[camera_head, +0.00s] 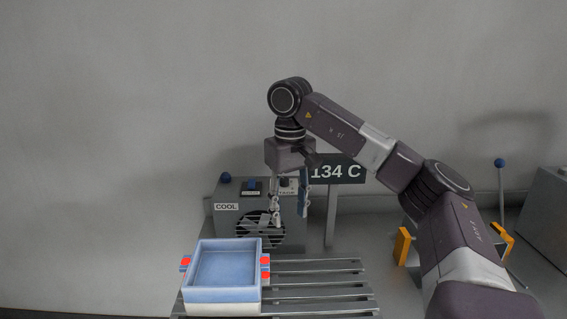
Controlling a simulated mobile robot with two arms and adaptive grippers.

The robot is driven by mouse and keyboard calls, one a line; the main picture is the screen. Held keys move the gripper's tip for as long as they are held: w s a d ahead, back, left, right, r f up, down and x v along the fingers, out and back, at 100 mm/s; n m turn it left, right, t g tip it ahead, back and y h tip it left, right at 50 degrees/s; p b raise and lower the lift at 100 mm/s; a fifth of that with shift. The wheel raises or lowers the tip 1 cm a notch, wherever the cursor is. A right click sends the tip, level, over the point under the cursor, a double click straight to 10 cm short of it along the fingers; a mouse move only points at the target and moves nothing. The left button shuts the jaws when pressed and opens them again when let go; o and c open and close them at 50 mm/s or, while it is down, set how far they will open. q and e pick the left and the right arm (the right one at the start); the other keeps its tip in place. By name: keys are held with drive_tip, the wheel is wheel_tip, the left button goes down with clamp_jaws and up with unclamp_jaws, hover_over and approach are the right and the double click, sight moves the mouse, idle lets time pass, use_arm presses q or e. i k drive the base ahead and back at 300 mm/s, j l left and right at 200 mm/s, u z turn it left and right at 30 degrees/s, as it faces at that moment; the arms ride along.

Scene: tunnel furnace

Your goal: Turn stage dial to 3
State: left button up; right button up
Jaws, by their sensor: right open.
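My right gripper (289,212) hangs down from the arm that comes in from the right. Its fingers are apart, with nothing visible between them. It is in front of the grey box (226,222) labelled COOL, over the right part of its front. I cannot pick out a stage dial or its setting for certain; a small, partly covered label (288,187) shows behind the gripper. A blue knob (225,178) stands on top of the box at its left. My left gripper is not in view.
A blue-and-white tray (222,294) with red and blue side pieces rests on the slatted rack (318,290) in front. A dark sign (341,171) reading 134 C stands right of the gripper. A blue-tipped lever (499,163) and orange pieces (403,245) are at the right.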

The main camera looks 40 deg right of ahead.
sight(285, 182)
drive_tip(key=i+l, duration=0.85)
drive_tip(key=l, duration=0.2)
